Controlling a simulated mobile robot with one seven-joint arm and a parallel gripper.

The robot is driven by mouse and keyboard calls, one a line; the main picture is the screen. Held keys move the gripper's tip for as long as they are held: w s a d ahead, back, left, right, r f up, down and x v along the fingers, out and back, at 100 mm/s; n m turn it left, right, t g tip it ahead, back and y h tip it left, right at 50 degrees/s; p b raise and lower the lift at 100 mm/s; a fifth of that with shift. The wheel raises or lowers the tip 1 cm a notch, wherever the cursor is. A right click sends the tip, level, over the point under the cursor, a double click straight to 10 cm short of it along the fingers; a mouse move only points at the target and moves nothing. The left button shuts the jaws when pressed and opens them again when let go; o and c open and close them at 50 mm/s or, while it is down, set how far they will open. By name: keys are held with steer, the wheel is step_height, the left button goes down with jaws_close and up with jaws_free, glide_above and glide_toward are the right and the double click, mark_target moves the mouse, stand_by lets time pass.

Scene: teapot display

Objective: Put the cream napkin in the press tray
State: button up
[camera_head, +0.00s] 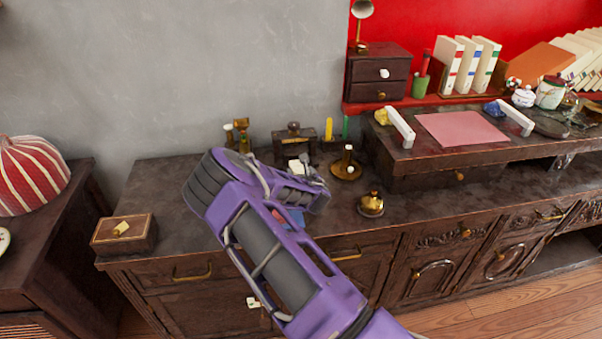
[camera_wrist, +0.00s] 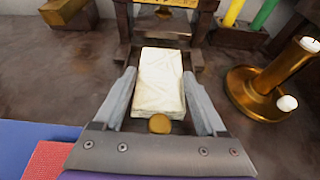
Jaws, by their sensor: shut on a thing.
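The cream napkin (camera_wrist: 160,80) is a pale folded block in the wrist view, and a pale bit of it (camera_head: 298,165) shows in the head view. My gripper (camera_wrist: 159,85) is shut on it, with one finger along each side. Its far end reaches the dark wooden press (camera_wrist: 122,25), between the two posts; the press (camera_head: 293,137) stands against the wall in the head view. The press tray is mostly hidden by the napkin, so I cannot tell whether the napkin touches it. A round brass knob (camera_wrist: 159,124) shows at the napkin's near end.
A brass candlestick (camera_wrist: 258,88) stands close on the right. Yellow and green sticks (camera_wrist: 233,12) are behind it. A blue and red item (camera_wrist: 45,150) lies at the near left. A brass bell (camera_head: 371,204) and a wooden box (camera_head: 125,235) stand on the cabinet top.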

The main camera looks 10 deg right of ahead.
steer(key=shift+f, duration=0.2)
steer(key=o, duration=1.1)
steer(key=shift+r, duration=0.15)
steer(key=shift+r, duration=0.15)
steer(key=p+v, duration=0.1)
steer(key=v, duration=1.1)
